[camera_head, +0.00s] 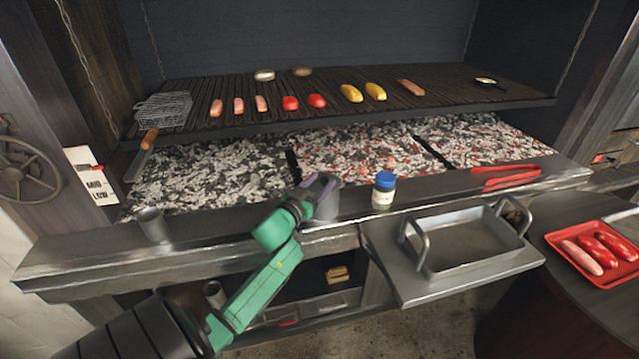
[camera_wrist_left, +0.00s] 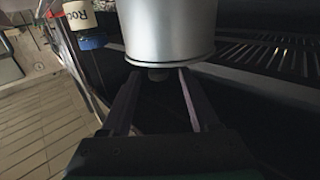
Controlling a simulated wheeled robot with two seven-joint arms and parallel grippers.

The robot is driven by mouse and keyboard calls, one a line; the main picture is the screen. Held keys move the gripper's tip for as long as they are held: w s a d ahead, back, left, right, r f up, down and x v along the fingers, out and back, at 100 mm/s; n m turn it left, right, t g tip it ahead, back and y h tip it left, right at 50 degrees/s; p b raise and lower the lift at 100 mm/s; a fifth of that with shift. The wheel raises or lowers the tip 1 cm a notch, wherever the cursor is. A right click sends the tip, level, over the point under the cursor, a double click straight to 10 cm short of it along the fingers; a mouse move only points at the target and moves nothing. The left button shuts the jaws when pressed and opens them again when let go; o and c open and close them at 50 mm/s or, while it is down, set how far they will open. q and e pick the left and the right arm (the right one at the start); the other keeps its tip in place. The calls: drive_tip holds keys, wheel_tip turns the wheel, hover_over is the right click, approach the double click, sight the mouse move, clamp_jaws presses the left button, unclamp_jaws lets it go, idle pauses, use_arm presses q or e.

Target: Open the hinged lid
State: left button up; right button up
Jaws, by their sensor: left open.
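A silver metal can (camera_head: 329,206) stands on the grill's front ledge, partly covered by my left gripper (camera_head: 314,187). In the left wrist view the can (camera_wrist_left: 168,28) fills the top middle, with a thin rim and a small dark piece (camera_wrist_left: 158,74) at that end. My left gripper (camera_wrist_left: 157,82) is open there, its two fingers apart on either side of the dark piece. I cannot tell whether the fingers touch it. The hinge is not clearly visible, and no raised lid shows. My right gripper is not in view.
A blue-capped jar (camera_head: 383,191) stands just right of the can and shows in the wrist view (camera_wrist_left: 80,15). A metal tray (camera_head: 465,240) with handles is further right. Red tongs (camera_head: 506,178) lie on the ledge. The food-laden grate (camera_head: 330,110) is behind, above coals. A metal cup (camera_head: 152,224) stands left.

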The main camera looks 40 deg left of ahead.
use_arm(q)
drive_tip(key=shift+d, duration=0.15)
drive_tip(key=c, duration=0.6)
clamp_jaws()
idle(0.6)
